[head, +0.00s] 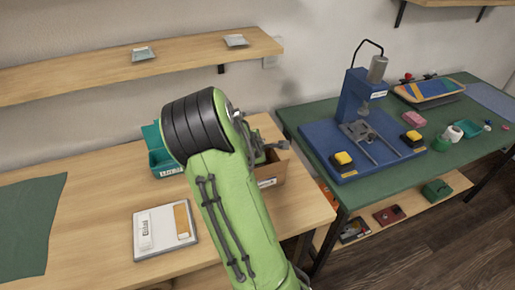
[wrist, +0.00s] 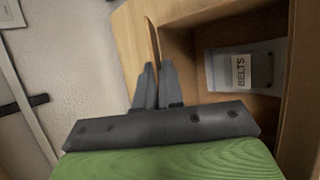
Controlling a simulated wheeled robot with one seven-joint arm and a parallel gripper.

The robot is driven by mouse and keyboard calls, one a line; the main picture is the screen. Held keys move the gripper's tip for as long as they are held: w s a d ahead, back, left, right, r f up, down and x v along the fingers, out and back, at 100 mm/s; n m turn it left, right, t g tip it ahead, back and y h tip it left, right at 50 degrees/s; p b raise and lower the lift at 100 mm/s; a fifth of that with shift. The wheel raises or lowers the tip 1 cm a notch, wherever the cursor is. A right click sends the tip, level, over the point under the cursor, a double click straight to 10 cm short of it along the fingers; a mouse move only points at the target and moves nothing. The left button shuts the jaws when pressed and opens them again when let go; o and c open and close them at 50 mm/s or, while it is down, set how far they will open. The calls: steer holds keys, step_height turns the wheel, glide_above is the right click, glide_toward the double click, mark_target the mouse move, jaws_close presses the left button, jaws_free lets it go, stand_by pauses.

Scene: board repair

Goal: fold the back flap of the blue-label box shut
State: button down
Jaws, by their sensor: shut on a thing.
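A brown cardboard box (head: 272,175) stands on the wooden table, partly hidden behind my arm. A small pale label shows on its front; I cannot make out any blue on it. A thin flap (wrist: 151,38) stands up along the side nearest the wall, seen nearly edge-on. My gripper (wrist: 156,78) is shut on this back flap, one finger on each side. My arm hides most of the gripper in the head view.
A teal bin (head: 158,158) stands left of the box. A white device (head: 165,231) and a green mat (head: 30,225) lie on the table. A wooden shelf (head: 130,72) hangs above. A green bench with a blue press (head: 355,95) is to the right.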

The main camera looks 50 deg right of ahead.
steer(key=c, duration=1.3)
jaws_free()
steer(key=shift+c, duration=0.2)
steer(key=p+v, duration=0.5)
steer(key=v, duration=1)
steer(key=shift+a+r, duration=0.2)
steer(key=shift+r, duration=0.1)
steer(key=shift+s, duration=0.1)
